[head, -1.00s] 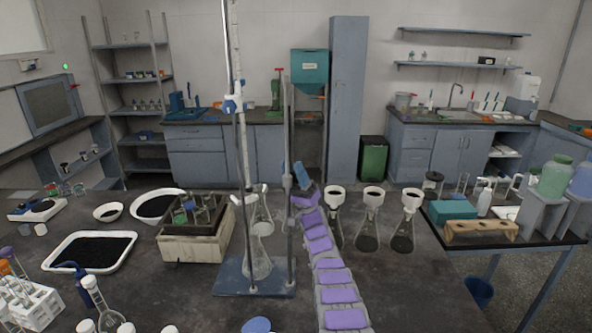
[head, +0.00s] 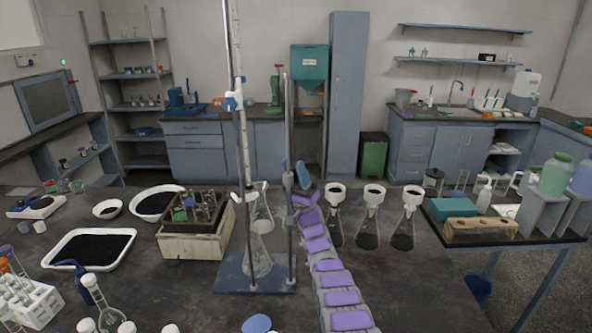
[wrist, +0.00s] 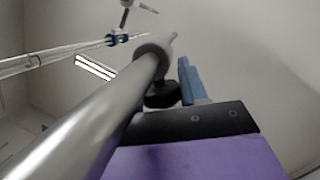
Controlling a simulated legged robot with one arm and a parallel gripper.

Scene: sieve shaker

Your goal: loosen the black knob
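The black knob (wrist: 163,94) shows in the wrist view under a grey clamp (wrist: 153,52) on a metal rod. In the head view the clamp (head: 288,180) sits on the right upright rod of the stand, and the knob is too small to make out. My gripper (head: 294,170) has blue fingers raised at that rod, at clamp height. They look spread apart in the head view. In the wrist view a blue finger (wrist: 189,80) stands just right of the knob. The other finger is hidden there, and I cannot tell whether either touches the knob.
A glass burette (head: 236,90) and flask (head: 257,255) stand on the blue base (head: 240,285) left of the rod. Several flasks with white funnels, one funnel (head: 374,190) among them, stand close right. A wooden box (head: 193,245) and white trays lie left.

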